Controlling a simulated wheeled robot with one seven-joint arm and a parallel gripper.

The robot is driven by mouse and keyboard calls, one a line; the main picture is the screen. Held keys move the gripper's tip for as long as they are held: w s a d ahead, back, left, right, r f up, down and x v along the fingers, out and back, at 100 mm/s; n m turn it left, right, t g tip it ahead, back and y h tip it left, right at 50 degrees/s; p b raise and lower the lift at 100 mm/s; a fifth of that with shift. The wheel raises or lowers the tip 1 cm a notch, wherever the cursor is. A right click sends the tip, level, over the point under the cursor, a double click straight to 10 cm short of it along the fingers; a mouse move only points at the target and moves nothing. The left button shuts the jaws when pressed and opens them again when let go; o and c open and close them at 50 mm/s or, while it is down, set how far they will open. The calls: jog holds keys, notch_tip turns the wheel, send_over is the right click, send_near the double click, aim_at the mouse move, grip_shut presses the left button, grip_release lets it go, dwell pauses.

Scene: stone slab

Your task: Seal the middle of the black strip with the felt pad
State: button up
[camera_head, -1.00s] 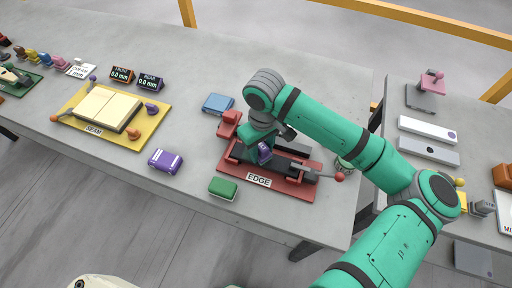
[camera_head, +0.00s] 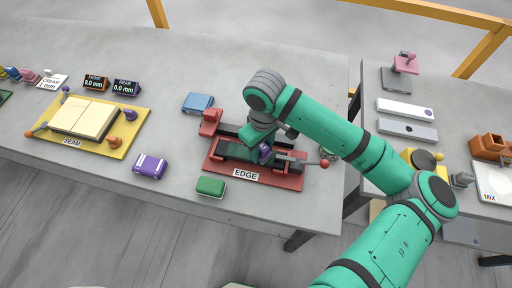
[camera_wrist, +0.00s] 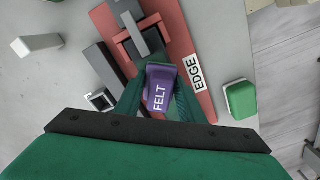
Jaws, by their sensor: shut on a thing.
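The felt pad (camera_wrist: 160,88) is a small purple block lettered FELT. My gripper (camera_wrist: 160,85) is shut on it; the pad also shows in the head view (camera_head: 265,153) below my gripper (camera_head: 264,146). It is over the red fixture marked EDGE (camera_head: 285,181), right of the middle of the long dark piece clamped there. That dark piece (camera_head: 235,152), which seems to carry the black strip, shows left of my gripper; the part under the pad is hidden. I cannot tell whether the pad touches it.
A red block (camera_head: 210,122) stands at the fixture's left end and a grey lever with a red knob (camera_head: 324,163) at its right. A green pad (camera_head: 211,186), a purple-and-white block (camera_head: 150,166) and a blue block (camera_head: 198,102) lie nearby. The yellow SEAM fixture (camera_head: 120,143) is at left.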

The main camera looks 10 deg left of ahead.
jog(key=shift+d, duration=0.35)
